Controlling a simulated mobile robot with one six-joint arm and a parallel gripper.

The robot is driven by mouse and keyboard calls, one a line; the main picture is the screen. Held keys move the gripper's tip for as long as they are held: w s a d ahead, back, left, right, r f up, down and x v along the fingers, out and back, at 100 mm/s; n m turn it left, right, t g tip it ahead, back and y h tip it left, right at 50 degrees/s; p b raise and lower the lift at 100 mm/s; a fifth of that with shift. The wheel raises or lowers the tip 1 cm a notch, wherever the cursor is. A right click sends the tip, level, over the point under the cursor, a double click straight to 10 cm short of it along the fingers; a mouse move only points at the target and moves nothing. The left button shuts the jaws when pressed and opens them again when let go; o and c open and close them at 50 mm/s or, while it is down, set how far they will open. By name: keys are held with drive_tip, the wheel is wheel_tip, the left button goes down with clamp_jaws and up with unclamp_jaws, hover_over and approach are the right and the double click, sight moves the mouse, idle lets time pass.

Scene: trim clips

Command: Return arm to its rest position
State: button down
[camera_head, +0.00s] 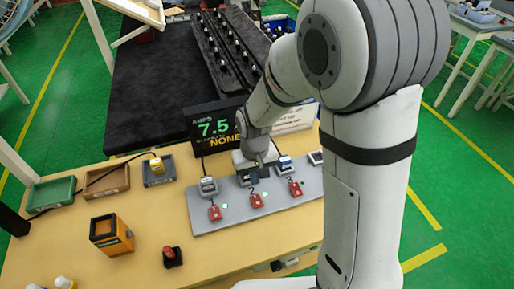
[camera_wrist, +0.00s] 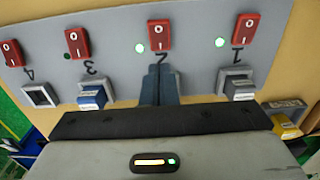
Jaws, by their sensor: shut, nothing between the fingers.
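My gripper (camera_head: 258,172) is over the middle of the grey switch panel (camera_head: 232,217) on the wooden table. In the wrist view its two fingers (camera_wrist: 161,82) are shut together with nothing between them, and they point at station 2. They hide most of what lies at station 2. I cannot tell whether they touch the panel. My arm reaches in from the right of the head view and bends down to the panel.
The panel bears red switches (camera_wrist: 159,35), a grey block (camera_wrist: 237,88) at 1, a blue block (camera_wrist: 91,97) at 3 and an empty-looking socket (camera_wrist: 40,95) at 4. A display (camera_head: 216,127) reading 7.5 stands behind. An orange box (camera_head: 111,234) stands left.

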drive_tip(key=shift+r, duration=0.1)
drive_tip(key=s+d+r+m+t+b, duration=0.1)
drive_tip(key=s+d+r+m+t, duration=0.2)
drive_tip(key=s+d+r, duration=1)
wheel_tip(320, 180, up, 2)
drive_tip(key=shift+r+b, duration=0.25)
drive_tip(key=shift+b, duration=0.15)
